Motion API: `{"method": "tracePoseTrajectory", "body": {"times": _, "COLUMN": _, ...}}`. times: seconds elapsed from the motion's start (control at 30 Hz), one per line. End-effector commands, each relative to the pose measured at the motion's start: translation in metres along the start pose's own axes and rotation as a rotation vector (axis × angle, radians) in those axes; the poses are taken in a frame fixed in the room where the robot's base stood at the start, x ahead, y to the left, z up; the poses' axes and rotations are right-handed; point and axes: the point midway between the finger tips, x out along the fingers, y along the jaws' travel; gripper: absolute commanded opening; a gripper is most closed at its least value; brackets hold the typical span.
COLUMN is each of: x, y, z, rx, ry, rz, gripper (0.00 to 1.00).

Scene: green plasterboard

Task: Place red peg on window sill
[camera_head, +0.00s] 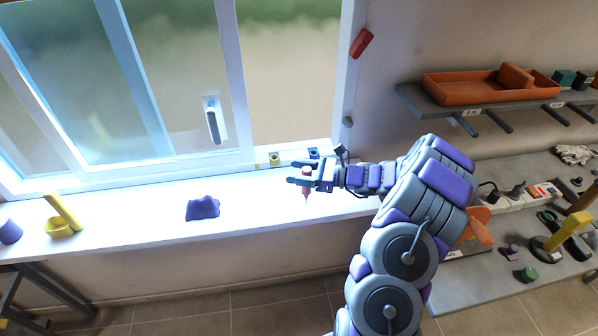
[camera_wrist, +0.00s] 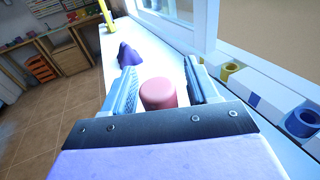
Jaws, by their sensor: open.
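The red peg (camera_head: 306,184) is at the right part of the white window sill (camera_head: 130,220), close to its front edge. It looks upright, with a narrow lower end. My gripper (camera_head: 294,172) is at the peg, level with it over the sill. In the wrist view the peg's rounded pink-red top (camera_wrist: 158,92) sits between the two open fingers (camera_wrist: 160,88), with gaps visible on both sides. The peg's lower part is hidden in the wrist view, and I cannot tell there what it rests on.
Small yellow and blue holders (camera_head: 275,159) line the window frame. Shelves with an orange tray (camera_head: 480,87) are at right.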

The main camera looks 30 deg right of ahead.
Motion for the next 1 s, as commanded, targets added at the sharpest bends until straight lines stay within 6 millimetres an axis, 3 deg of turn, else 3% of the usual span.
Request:
{"method": "tracePoseTrajectory", "body": {"times": 0.17, "x": -0.006, "y": -0.001, "z": 0.002, "rx": 0.0, "ry": 0.0, "rz": -0.002, "gripper": 0.59}}
{"method": "tracePoseTrajectory", "body": {"times": 0.6, "x": -0.068, "y": -0.001, "z": 0.002, "rx": -0.001, "ry": 0.0, "rz": -0.001, "gripper": 0.59}}
{"method": "tracePoseTrajectory", "body": {"times": 1.0, "x": -0.074, "y": 0.0, "z": 0.001, "rx": 0.0, "ry": 0.001, "rz": 0.0, "gripper": 0.59}}
